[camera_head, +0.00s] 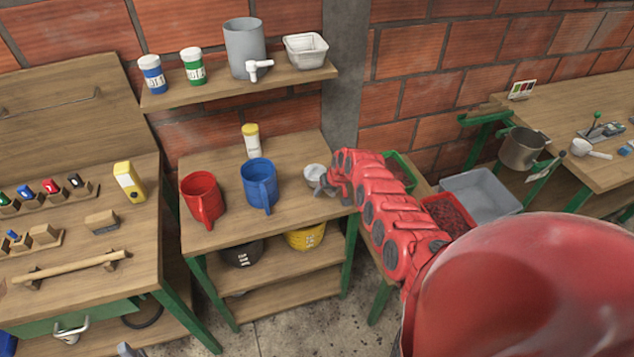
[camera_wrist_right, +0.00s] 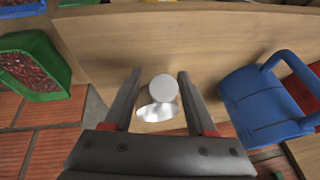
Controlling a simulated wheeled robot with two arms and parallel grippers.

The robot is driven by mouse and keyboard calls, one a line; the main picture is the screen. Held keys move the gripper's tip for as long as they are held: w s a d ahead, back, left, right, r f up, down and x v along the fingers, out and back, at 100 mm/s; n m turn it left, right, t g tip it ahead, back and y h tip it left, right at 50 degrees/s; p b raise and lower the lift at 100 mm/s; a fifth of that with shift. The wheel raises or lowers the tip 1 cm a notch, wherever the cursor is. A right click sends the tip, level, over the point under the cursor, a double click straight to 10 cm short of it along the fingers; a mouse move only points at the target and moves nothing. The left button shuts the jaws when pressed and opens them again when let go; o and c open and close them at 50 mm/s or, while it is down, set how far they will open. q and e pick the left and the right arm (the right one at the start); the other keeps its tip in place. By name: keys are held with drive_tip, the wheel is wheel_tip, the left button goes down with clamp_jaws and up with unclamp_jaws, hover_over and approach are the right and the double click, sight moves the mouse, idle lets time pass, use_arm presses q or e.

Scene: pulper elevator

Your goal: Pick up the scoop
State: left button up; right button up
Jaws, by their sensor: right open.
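A small scoop (camera_head: 315,172), with a round white part and a shiny metal part, is at the right end of the middle wooden table. In the right wrist view the scoop's white disc (camera_wrist_right: 163,88) and shiny metal part lie between the two dark fingers. My right gripper (camera_wrist_right: 159,76) is open, with its fingers apart on either side of the scoop. No grip on it shows. In the head view my red right arm reaches in from the lower right and partly hides the gripper. My left gripper is not in view.
A blue mug (camera_head: 259,186) stands close left of the scoop, with a red mug (camera_head: 203,199) farther left. A yellow-capped jar (camera_head: 251,141) stands behind. A shelf (camera_head: 290,76) is above. Green-and-red bins and a grey bin (camera_head: 482,194) lie right.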

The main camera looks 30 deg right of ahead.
drive_tip(key=shift+w+f, duration=0.15)
drive_tip(key=shift+f, duration=0.4)
drive_tip(key=shift+w+f, duration=0.1)
clamp_jaws()
